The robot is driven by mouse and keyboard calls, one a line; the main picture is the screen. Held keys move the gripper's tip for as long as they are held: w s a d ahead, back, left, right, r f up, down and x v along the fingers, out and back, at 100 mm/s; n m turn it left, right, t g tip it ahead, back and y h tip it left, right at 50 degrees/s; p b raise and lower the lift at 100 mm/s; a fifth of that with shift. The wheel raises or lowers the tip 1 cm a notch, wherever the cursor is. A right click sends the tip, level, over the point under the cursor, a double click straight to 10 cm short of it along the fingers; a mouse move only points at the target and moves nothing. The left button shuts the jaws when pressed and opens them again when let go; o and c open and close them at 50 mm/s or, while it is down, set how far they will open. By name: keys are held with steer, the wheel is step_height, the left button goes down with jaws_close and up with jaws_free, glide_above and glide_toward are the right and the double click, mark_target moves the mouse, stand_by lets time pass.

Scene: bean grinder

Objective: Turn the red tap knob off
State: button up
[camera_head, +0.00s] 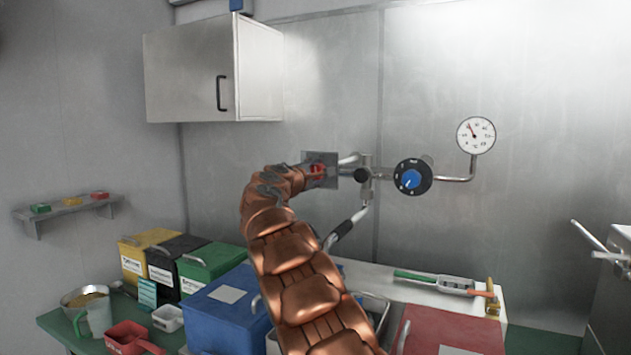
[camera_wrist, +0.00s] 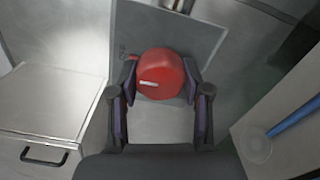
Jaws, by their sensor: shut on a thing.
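The red tap knob (camera_wrist: 161,73) is round with a short white mark on its face. It sits in front of a square grey plate (camera_wrist: 140,28) on the metal wall. My gripper (camera_wrist: 160,80) has one finger on each side of the knob and is shut on it. The metal tap pipe (camera_head: 350,160) runs right from the plate.
A black dial with a blue centre (camera_head: 411,178) and a round gauge (camera_head: 475,134) are right of the knob. A wall cabinet (camera_head: 190,75) hangs above left. Lidded bins, including a blue one (camera_head: 225,310), stand below around my arm.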

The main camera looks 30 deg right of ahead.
steer(key=shift+m, duration=0.4)
steer(key=o, duration=1.2)
steer(key=shift+c, duration=0.2)
steer(key=v, duration=1.2)
steer(key=shift+s, duration=0.1)
